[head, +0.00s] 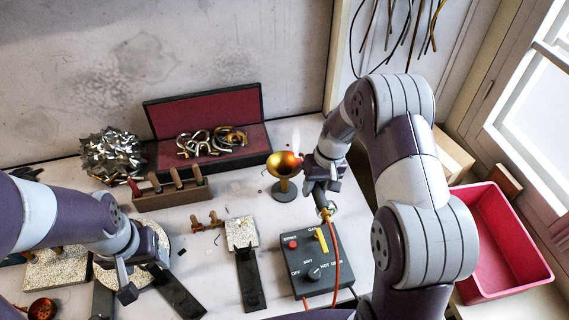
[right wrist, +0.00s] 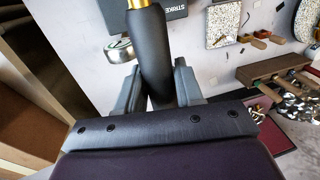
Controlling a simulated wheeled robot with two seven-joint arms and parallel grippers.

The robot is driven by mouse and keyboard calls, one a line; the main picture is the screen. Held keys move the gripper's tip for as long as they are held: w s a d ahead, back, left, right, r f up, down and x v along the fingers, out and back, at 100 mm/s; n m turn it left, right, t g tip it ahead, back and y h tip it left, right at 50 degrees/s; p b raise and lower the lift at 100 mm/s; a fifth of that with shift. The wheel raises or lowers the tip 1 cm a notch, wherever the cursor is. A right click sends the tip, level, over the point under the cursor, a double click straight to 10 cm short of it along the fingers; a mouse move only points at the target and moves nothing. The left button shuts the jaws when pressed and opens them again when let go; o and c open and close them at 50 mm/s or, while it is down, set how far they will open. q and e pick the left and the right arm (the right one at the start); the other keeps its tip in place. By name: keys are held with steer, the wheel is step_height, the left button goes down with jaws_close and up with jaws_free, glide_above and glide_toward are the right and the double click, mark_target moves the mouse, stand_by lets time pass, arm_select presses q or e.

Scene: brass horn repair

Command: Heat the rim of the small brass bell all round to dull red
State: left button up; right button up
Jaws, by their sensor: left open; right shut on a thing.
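The small brass bell (head: 283,161) sits mouth up on a grey stand (head: 284,191) near the middle of the table in the head view. Its visible inner surface is golden, with an orange-red patch at the right side of the rim. My right gripper (head: 321,182) is shut on the dark handle of a torch (right wrist: 152,55), just right of the bell. The arm partly hides the torch. My left gripper (head: 138,279) is open and empty, low over the table at the front left, far from the bell.
A control box (head: 318,284) with knob, red button and yellow lever stands in front; an orange hose (head: 335,257) runs past it. Behind are an open red-lined case (head: 205,101), a wooden tool rack (head: 166,197) and shiny metal scrap (head: 110,155). A red bin (head: 503,245) is right.

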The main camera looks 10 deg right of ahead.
steer(key=shift+w+a, duration=0.4)
steer(key=shift+a, duration=0.3)
steer(key=shift+w+a, duration=0.4)
steer(key=shift+a, duration=0.3)
steer(key=shift+w+a, duration=0.4)
steer(key=shift+a, duration=0.3)
steer(key=shift+s+a+p, duration=0.1)
steer(key=shift+s+a, duration=0.3)
steer(key=shift+a, duration=0.3)
steer(key=shift+s+a+p, duration=0.1)
steer(key=shift+s+a, duration=0.3)
steer(key=shift+a, duration=0.25)
steer(key=shift+s+a+p, duration=0.1)
steer(key=shift+s+a, duration=0.3)
steer(key=shift+a, duration=0.3)
steer(key=s, duration=0.4)
steer(key=shift+s, duration=0.4)
stand_by(1.0)
